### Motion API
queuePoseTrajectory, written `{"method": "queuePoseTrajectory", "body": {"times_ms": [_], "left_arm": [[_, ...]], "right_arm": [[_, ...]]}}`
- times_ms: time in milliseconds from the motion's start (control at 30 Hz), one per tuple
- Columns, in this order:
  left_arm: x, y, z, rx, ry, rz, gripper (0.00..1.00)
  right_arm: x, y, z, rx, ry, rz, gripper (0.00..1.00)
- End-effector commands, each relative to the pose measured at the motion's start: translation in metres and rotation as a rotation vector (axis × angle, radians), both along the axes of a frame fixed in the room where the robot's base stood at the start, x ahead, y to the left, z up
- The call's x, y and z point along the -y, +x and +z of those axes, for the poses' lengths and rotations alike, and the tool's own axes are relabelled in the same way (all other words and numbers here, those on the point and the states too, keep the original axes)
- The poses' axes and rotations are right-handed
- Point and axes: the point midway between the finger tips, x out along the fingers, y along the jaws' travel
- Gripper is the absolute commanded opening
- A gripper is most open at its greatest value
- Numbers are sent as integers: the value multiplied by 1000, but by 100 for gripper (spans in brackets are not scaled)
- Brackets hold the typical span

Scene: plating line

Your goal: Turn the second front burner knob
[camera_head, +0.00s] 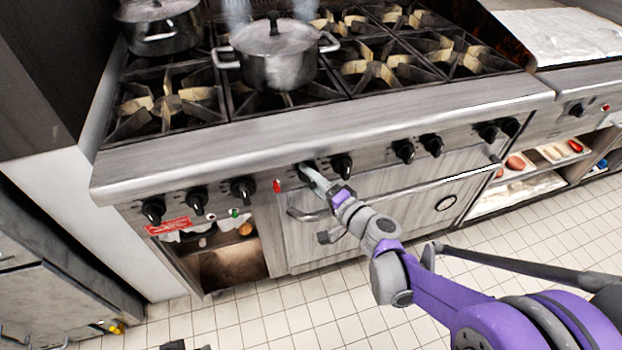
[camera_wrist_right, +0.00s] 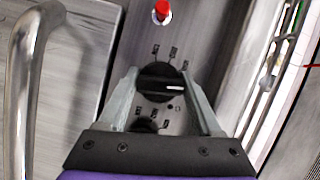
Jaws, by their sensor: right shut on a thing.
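A row of black burner knobs lines the stove's front panel. My right gripper (camera_head: 316,180) reaches up to a black knob (camera_head: 307,167) just right of the red indicator (camera_head: 277,186). In the right wrist view this knob (camera_wrist_right: 155,82) sits between the two grey fingers of the right gripper (camera_wrist_right: 161,88), which are shut on it. Its white mark points to the right in that view. A second knob (camera_wrist_right: 146,125) is partly hidden nearer the gripper's base. In the head view another knob (camera_head: 342,166) is just right of the gripper.
A steaming lidded pot (camera_head: 275,60) stands on a front burner, and another pot (camera_head: 158,25) at the back left. Below the knobs is an oven door with a bar handle (camera_head: 420,190), also close by in the wrist view (camera_wrist_right: 28,75). Tiled floor is clear below.

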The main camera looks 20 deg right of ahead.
Motion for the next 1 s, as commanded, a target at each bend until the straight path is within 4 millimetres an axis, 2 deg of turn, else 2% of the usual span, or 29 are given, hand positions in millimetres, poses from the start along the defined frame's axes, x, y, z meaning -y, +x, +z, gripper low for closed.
{"method": "queuePoseTrajectory", "body": {"times_ms": [400,967,1000], "left_arm": [[0,1,-6,-2,0,0,50],[0,1,-7,-2,0,0,50],[0,1,-7,-2,0,0,50]], "right_arm": [[0,0,-1,-7,198,0,11],[0,0,0,-9,227,0,11],[0,0,0,-9,227,0,74]]}}
